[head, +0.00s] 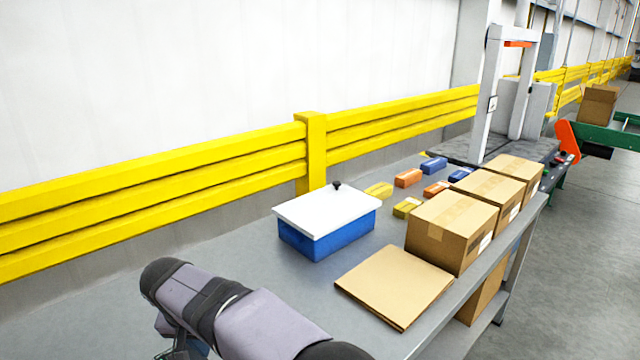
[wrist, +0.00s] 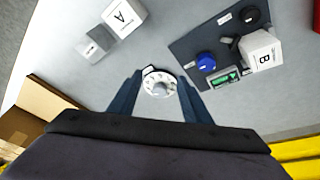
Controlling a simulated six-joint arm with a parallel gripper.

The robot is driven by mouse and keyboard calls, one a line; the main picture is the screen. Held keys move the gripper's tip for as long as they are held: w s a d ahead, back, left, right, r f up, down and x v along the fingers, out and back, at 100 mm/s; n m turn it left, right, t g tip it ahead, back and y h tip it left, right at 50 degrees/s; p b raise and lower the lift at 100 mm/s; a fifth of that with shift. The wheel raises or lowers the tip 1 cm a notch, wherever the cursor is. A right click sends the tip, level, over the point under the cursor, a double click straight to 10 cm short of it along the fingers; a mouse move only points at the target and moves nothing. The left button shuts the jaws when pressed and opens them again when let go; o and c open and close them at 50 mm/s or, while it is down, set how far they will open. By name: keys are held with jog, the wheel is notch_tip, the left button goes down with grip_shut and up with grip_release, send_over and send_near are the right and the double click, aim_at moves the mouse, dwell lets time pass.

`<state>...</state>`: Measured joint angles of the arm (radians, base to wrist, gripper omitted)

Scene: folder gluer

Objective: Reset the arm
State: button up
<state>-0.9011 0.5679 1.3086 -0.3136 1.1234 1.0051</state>
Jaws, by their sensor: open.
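My gripper (wrist: 160,77) shows in the wrist view, with its two dark fingers apart above the grey table. A white round dial-like piece with a grey knob (wrist: 160,87) shows between the fingers. I cannot tell whether they touch it. In the head view my arm crosses the bottom left, and my gripper is not clearly visible there.
The head view shows a blue bin with a white lid (head: 328,235), flat cardboard (head: 395,285), several cartons (head: 450,230) and small coloured packs (head: 408,178). The wrist view shows box A (wrist: 124,17), box B (wrist: 262,50) and a dark panel (wrist: 222,45). A yellow rail (head: 250,150) runs behind.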

jog(key=s+d+g+p, duration=0.2)
jog(key=d+p, duration=0.1)
jog(key=d, duration=2.2)
jog(key=s+d+f+g+p, duration=0.1)
jog(key=s+d+f+p, duration=0.1)
jog(key=s+d, duration=1)
jog(key=shift+s+f+g+y, duration=0.35)
jog(key=shift+s+f, duration=0.45)
jog(key=shift+s, duration=0.3)
